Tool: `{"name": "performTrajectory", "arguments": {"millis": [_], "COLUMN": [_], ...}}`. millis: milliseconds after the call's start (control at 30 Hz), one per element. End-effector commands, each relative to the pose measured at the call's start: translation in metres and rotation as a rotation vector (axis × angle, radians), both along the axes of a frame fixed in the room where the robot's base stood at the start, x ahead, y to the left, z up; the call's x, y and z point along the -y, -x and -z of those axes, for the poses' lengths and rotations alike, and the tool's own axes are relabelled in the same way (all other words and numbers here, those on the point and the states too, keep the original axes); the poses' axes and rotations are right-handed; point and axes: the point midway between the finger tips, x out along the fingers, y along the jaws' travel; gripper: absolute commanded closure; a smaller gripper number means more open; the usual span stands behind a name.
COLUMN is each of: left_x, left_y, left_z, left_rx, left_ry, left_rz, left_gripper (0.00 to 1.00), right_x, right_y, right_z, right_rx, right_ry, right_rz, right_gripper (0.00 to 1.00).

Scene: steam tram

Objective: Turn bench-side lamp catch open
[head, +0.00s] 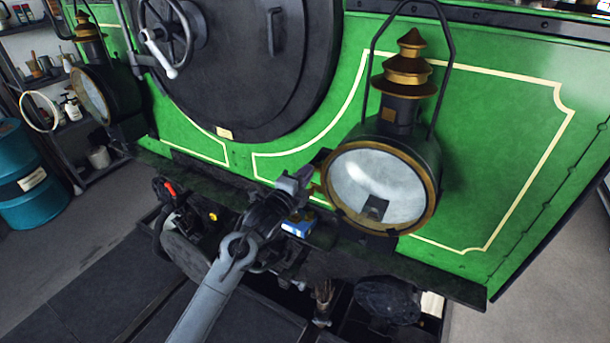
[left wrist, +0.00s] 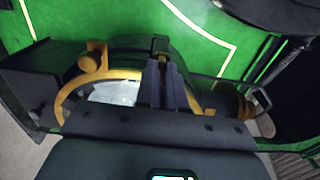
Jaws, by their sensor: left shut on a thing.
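The lamp (head: 380,187) on the right of the green front has a round glass, a brass rim and a stepped brass chimney. Its small brass catch (head: 315,188) sits at the rim's left side, partly hidden by my gripper. My left gripper (head: 297,181) reaches up to that side of the rim. In the left wrist view the lamp's brass rim (left wrist: 72,93) and pale glass lie behind my left gripper (left wrist: 164,66). Its fingers are close together on the catch (left wrist: 161,46), which they largely cover; its exact turn is hard to tell. My right gripper is out of view.
A second lamp (head: 92,93) hangs at the left of the front. A dark round door with a handwheel (head: 168,32) is between them. A blue drum (head: 30,180) and shelves stand at far left.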

Motion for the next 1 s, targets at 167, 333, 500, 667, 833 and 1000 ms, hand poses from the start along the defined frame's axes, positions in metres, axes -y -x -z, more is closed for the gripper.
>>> {"name": "performTrajectory", "arguments": {"millis": [167,333,500,667,833,1000], "left_x": [0.0000,-0.0001,-0.0001,0.0004,0.0000,-0.0002], "left_y": [0.0001,0.0000,0.0000,0.0002,0.0001,-0.0001], "left_z": [-0.0001,-0.0001,-0.0003,-0.0007,-0.0013,-0.0022], "left_rx": [-0.003,-0.024,-0.068,-0.130,-0.206,-0.283], "left_ry": [0.006,0.044,0.127,0.241,0.383,0.527], "left_rz": [0.000,0.000,0.000,0.001,0.000,0.000], "left_gripper": [1.00,1.00,1.00,1.00,1.00,1.00], "right_x": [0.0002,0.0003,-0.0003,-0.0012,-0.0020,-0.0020], "right_y": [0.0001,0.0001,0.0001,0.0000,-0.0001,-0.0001], "right_z": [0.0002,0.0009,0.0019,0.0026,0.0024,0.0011], "right_rx": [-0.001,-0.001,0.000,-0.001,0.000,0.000], "right_ry": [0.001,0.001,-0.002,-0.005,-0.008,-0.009], "right_rz": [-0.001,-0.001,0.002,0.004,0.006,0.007], "right_gripper": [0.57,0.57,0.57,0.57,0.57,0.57]}}
